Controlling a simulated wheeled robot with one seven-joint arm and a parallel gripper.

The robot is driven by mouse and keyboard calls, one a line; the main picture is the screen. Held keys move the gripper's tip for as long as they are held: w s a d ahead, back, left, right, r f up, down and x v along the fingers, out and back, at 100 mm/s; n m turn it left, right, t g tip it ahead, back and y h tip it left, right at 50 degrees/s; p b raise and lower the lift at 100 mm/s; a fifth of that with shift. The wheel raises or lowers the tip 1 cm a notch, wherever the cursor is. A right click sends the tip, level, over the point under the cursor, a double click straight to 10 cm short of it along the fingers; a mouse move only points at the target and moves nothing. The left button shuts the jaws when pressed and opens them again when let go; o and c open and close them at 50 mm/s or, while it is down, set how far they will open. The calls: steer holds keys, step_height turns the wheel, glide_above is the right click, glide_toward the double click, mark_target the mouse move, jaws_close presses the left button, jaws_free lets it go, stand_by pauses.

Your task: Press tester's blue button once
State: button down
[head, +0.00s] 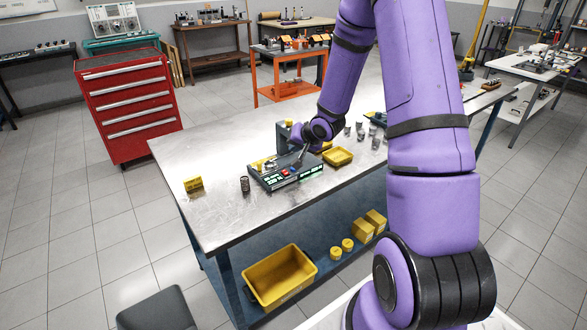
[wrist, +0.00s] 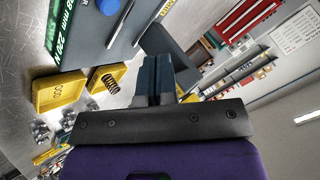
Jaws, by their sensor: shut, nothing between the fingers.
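The tester (head: 262,178) is a dark box with lit green readouts and a red patch on its front, on the metal workbench. It also shows in the wrist view as a grey panel (wrist: 93,35) with a green readout. Its blue button (wrist: 107,6) is at the top edge of the wrist view, cut off by the frame. My gripper (wrist: 157,60) is shut and empty. Its fingertips are close to the tester's panel, to one side of the button and apart from it in the picture. In the head view my wrist is above the tester's back.
A yellow tray (head: 338,157) stands right of the tester; the wrist view shows a spring in a yellow tray. Small metal parts (head: 374,132) stand farther right. A spring (head: 245,184) and a yellow block (head: 194,184) are left. The bench's (head: 230,220) front is clear.

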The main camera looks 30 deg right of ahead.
steer(key=shift+f, duration=2.25)
steer(key=shift+f, duration=0.2)
steer(key=shift+f, duration=0.2)
steer(key=shift+f, duration=0.4)
stand_by(0.9)
steer(key=shift+r, duration=0.15)
stand_by(0.3)
steer(key=shift+r, duration=0.7)
steer(key=shift+r, duration=0.1)
steer(key=shift+r, duration=2.4)
